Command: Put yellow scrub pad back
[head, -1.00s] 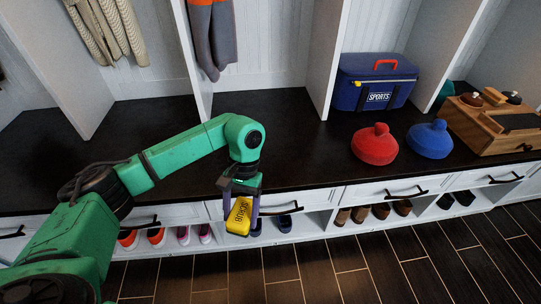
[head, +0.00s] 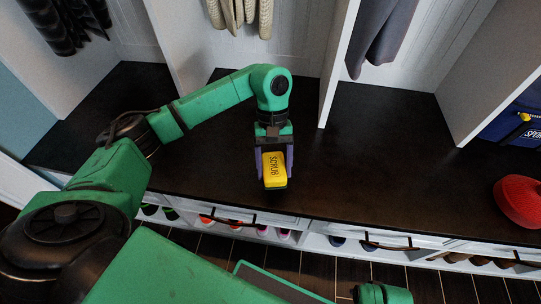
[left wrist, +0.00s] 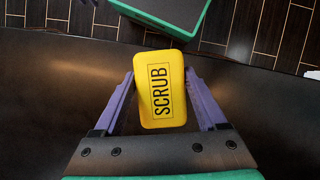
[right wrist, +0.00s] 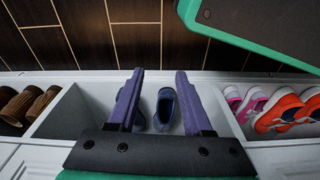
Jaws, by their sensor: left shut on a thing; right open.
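The yellow scrub pad (head: 274,168), with SCRUB printed in black, is held between the purple fingers of my left gripper (head: 274,172), over the dark bench top. In the left wrist view the pad (left wrist: 161,88) sits between the two fingers (left wrist: 160,92), near the bench's front edge. I cannot tell its exact height above the bench. My right gripper (right wrist: 158,85) shows in the right wrist view, open and empty, in front of a shoe cubby with dark blue shoes (right wrist: 165,108).
The dark bench top (head: 390,150) is clear around the left gripper. White dividers (head: 340,65) rise behind it. A red round bag (head: 520,200) and a blue sports bag (head: 512,120) stand at the right. Shoes (right wrist: 280,108) fill cubbies below. Hanging clothes (head: 240,14) are above.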

